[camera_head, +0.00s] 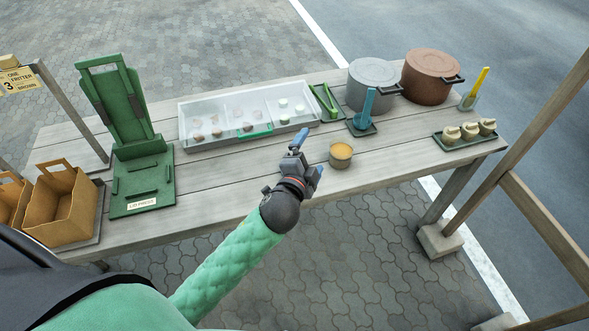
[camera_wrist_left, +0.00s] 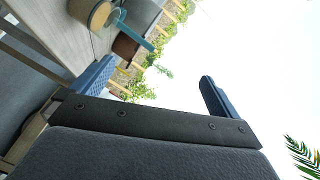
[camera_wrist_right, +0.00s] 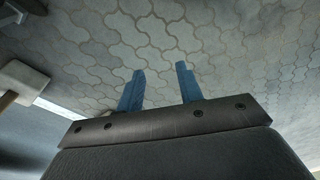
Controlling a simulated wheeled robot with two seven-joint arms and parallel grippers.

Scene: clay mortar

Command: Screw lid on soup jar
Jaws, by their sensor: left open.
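The soup jar (camera_head: 341,156), a short round tan container, stands upright near the table's front edge. It also shows at the top left of the left wrist view (camera_wrist_left: 90,13). My left gripper (camera_head: 308,158) is open and empty, just left of the jar and apart from it. Its blue fingers are spread wide in the left wrist view (camera_wrist_left: 155,85). My right gripper shows only in the right wrist view (camera_wrist_right: 159,85), open and empty over the paving. I cannot pick out the jar's lid for certain; small round pieces (camera_head: 283,103) lie in the pale tray.
The wooden table (camera_head: 235,178) carries a green press (camera_head: 140,165), a pale tray (camera_head: 187,112), a grey pot (camera_head: 372,88), a brown pot (camera_head: 428,82), a blue ladle (camera_head: 368,105) and a green tray (camera_head: 440,139) of small items. Paper bags (camera_head: 65,205) stand left.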

